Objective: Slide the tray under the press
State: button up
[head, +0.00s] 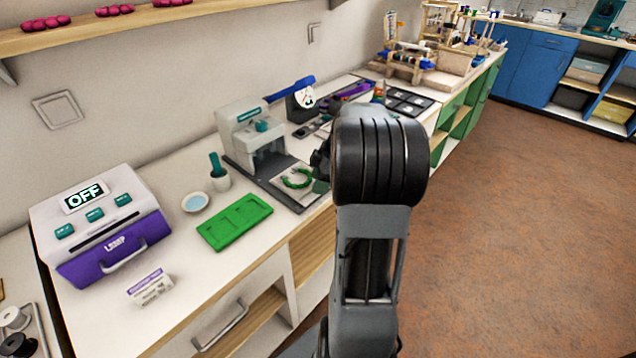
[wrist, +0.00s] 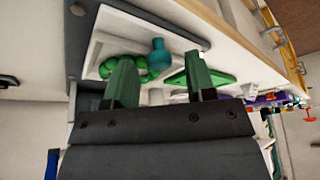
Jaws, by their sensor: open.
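The white tray (head: 284,188) lies on the dark base plate (head: 312,203) in front of the press (head: 250,135). A green ring of beads (head: 297,178) lies on it. In the wrist view the tray (wrist: 91,70) shows with the green beads (wrist: 133,68) and a teal knob (wrist: 158,56). My gripper (wrist: 160,76) is open, its green fingers apart, with the knob showing between them. I cannot tell whether the fingers touch anything. A flat green shape (wrist: 226,78) is beside the right finger. In the head view my arm hides most of the gripper.
A purple and white machine reading OFF (head: 100,225) is farther left. A dial gauge (head: 305,98) stands behind the press.

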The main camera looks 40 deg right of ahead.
jog(key=shift+a+f, duration=0.15)
jog(key=shift+f, duration=0.15)
grip_shut()
dwell(0.4)
